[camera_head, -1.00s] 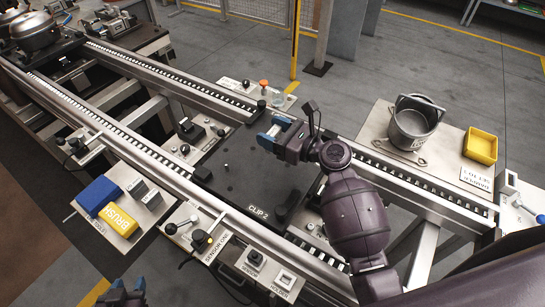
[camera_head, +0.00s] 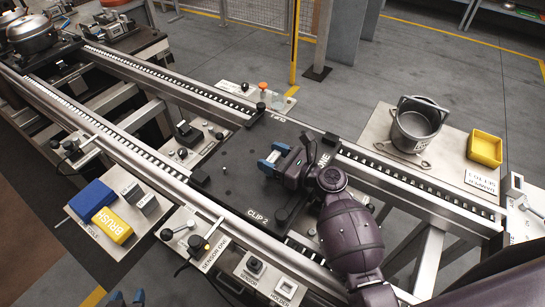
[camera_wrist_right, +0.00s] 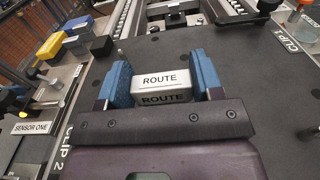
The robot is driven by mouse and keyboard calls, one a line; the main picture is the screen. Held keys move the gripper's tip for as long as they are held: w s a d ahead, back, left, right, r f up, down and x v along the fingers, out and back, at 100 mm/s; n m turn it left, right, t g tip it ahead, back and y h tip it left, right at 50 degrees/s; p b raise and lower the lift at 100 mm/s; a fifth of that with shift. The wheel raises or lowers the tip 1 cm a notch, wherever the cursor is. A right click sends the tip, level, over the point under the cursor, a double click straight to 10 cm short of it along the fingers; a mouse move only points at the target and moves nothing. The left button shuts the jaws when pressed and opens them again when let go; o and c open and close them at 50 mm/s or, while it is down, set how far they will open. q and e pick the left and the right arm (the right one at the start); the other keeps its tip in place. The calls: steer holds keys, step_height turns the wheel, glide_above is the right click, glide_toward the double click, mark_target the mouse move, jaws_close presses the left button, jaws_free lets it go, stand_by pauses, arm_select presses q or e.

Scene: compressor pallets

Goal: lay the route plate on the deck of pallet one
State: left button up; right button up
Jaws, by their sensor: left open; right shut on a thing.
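The route plate (camera_wrist_right: 160,80) is a small white block marked ROUTE, with a darker lower face that also reads ROUTE. My right gripper (camera_head: 268,162) is shut on it, with a blue finger at each side in the right wrist view (camera_wrist_right: 163,80). The gripper is over the dark deck (camera_head: 232,165) of the pallet, which carries the labels CLIP 1 and CLIP 2. I cannot tell whether the plate touches the deck. A label ending in NE is partly hidden by my right gripper. My left gripper (camera_head: 126,298) is open at the bottom edge, mostly out of frame.
The pallet sits between two rails. A small post (camera_head: 224,169) stands on the deck left of my right gripper. A sensor one station (camera_head: 195,238) and blue and yellow brush blocks (camera_head: 114,225) are at the lower left. A pot (camera_head: 415,122) and a yellow tray (camera_head: 485,147) stand at right.

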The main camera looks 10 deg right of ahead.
steer(key=shift+f, duration=0.2)
steer(key=o, duration=0.9)
steer(key=shift+r, duration=0.2)
steer(key=v, duration=1.2)
steer(key=shift+f, duration=0.1)
